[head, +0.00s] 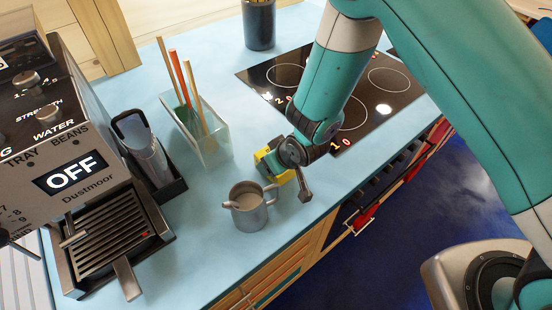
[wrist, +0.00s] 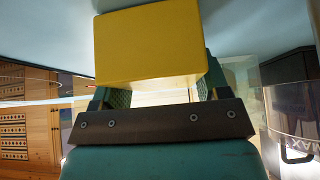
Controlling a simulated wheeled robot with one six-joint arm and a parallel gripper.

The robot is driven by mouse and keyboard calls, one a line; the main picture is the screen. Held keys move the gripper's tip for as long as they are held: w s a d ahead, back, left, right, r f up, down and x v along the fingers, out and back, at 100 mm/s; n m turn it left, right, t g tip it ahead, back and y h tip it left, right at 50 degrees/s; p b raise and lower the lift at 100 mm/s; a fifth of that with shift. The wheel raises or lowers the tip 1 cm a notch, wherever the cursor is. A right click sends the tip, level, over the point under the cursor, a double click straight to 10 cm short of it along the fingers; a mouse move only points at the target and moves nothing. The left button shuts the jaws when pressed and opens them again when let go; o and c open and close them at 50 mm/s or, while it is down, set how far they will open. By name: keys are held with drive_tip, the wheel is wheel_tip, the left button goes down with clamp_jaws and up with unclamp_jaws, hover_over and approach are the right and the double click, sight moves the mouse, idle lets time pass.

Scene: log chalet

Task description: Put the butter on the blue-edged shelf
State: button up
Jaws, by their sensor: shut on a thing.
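My gripper (head: 274,164) is low over the light blue counter, just behind and right of the metal cup. It is shut on a yellow block, the butter (head: 284,178), which is partly hidden by the gripper. In the wrist view the butter (wrist: 150,46) is a plain yellow block between the two green fingers. I cannot tell whether the butter touches the counter. I cannot make out a blue-edged shelf in either view.
A metal cup (head: 249,207) stands close to my gripper. A clear holder with sticks (head: 205,136) and a coffee machine (head: 72,160) are to the left. A black hob (head: 368,104) lies behind, with a dark pot (head: 259,26) beyond. The counter (head: 205,255) is bare in front.

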drive_tip(key=shift+f, duration=0.2)
drive_tip(key=o, duration=1)
drive_tip(key=shift+r, duration=0.1)
drive_tip(key=shift+o, duration=0.2)
drive_tip(key=shift+r, duration=0.1)
